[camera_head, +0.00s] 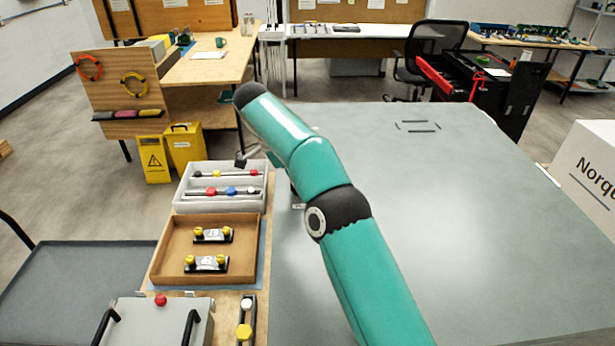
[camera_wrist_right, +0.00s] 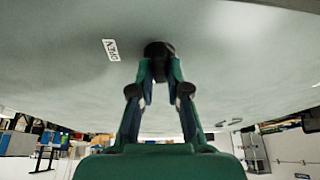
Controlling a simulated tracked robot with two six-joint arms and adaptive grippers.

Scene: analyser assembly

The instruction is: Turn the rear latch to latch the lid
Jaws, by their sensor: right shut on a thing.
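The large grey-green lid (camera_head: 460,230) fills the middle and right of the head view, and its surface spans the top of the right wrist view (camera_wrist_right: 230,70). The rear latch is a dark knob (camera_wrist_right: 158,50) on the lid, with a white label (camera_wrist_right: 110,50) beside it that seems to read OPEN. My right gripper (camera_wrist_right: 160,72) is shut on the latch knob. The knob's exact turn angle cannot be told. In the head view my teal right arm crosses over the lid and hides most of the gripper and latch. My left gripper is not in view.
Left of the lid stand a grey tray (camera_head: 180,204) with coloured-knob rods, a brown tray (camera_head: 166,247) with two yellow-knobbed parts, and a grey box (camera_head: 155,325) with black handles. A white box (camera_head: 585,170) stands at the right. The right part of the lid is clear.

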